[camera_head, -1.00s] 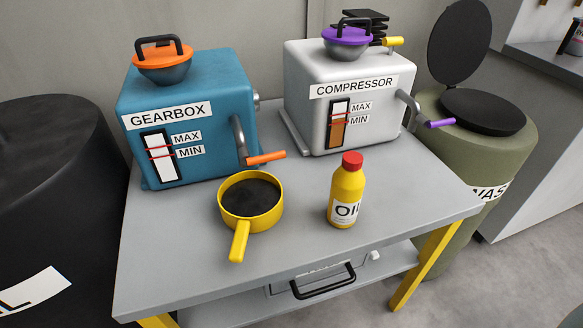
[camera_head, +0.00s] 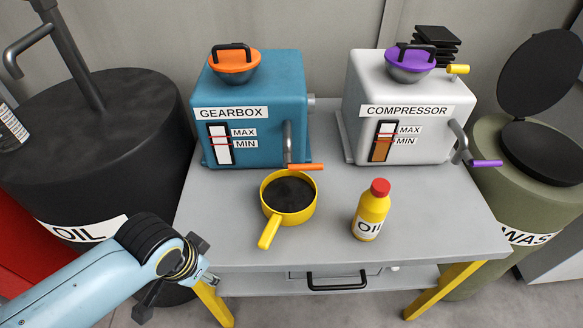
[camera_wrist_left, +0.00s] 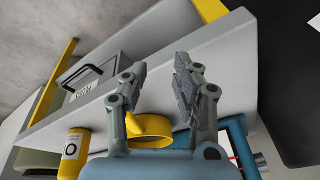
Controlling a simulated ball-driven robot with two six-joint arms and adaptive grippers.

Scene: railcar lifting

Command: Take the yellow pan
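The yellow pan (camera_head: 290,217) sits upright on the grey table (camera_head: 420,235), with dark contents inside. Its handle (camera_head: 268,233) points toward the front left. It stands below the gearbox's orange-handled tap (camera_head: 305,167). In the left wrist view the pan (camera_wrist_left: 150,130) shows beyond the gripper, partly hidden by the fingers and gripper body. My left gripper (camera_head: 180,275) is at the table's front left, left of the handle and apart from it. In the left wrist view its fingers (camera_wrist_left: 160,70) are spread with nothing between them. My right gripper is not in view.
A yellow oil bottle (camera_head: 370,212) with a red cap stands right of the pan. The blue gearbox (camera_head: 255,85) and white compressor (camera_head: 420,90) stand behind. A black oil barrel (camera_head: 90,130) is left, a green waste barrel (camera_head: 545,205) right. The table's front right is clear.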

